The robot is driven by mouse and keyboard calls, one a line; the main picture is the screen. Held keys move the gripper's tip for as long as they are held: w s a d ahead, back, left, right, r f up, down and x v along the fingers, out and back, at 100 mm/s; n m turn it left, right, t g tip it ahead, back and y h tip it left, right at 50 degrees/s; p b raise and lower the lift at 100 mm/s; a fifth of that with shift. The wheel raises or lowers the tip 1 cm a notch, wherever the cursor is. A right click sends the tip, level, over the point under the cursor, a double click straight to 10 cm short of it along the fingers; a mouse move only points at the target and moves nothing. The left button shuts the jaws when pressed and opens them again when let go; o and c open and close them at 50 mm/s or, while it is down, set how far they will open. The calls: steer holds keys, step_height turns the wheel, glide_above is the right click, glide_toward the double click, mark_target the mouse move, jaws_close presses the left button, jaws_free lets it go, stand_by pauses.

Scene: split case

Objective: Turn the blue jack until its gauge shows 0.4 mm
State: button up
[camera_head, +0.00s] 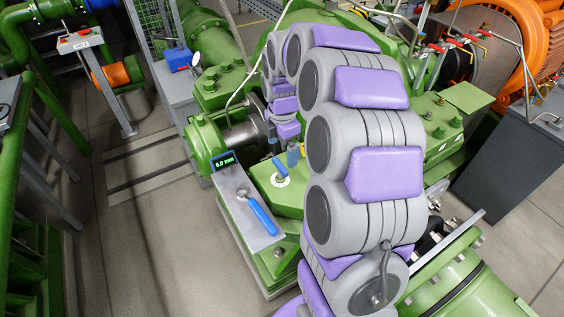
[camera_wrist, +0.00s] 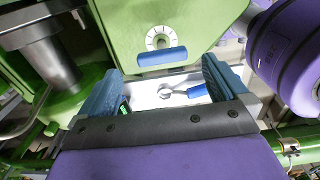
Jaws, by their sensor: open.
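The blue jack (camera_head: 281,170) is a short blue bar on a white round dial, on a green machine block. In the wrist view the jack's bar (camera_wrist: 162,56) lies across the picture beneath the dial's tick marks. My gripper (camera_wrist: 162,74) is open, its two blue fingers at either side of the view with the bar showing between and beyond them; nothing is held. In the head view my arm mostly hides the gripper. The gauge (camera_head: 223,161) is a small dark display with green digits that appear to read 0.0 mm.
A grey plate (camera_head: 235,193) beside the jack bears a blue-handled wrench (camera_head: 260,215); the wrench also shows in the wrist view (camera_wrist: 197,91). Open floor (camera_head: 160,240) lies to the left.

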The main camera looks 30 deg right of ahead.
mark_target(280, 164)
steer(key=f, duration=0.2)
steer(key=a+f, duration=0.1)
steer(key=f, duration=0.2)
steer(key=shift+a+f+b, duration=0.15)
steer(key=shift+f+b, duration=0.1)
steer(key=shift+b, duration=0.15)
steer(key=shift+d, duration=0.45)
steer(key=shift+c, duration=0.9)
steer(key=shift+a, duration=0.25)
steer(key=c, duration=0.5)
steer(key=shift+c, duration=1.4)
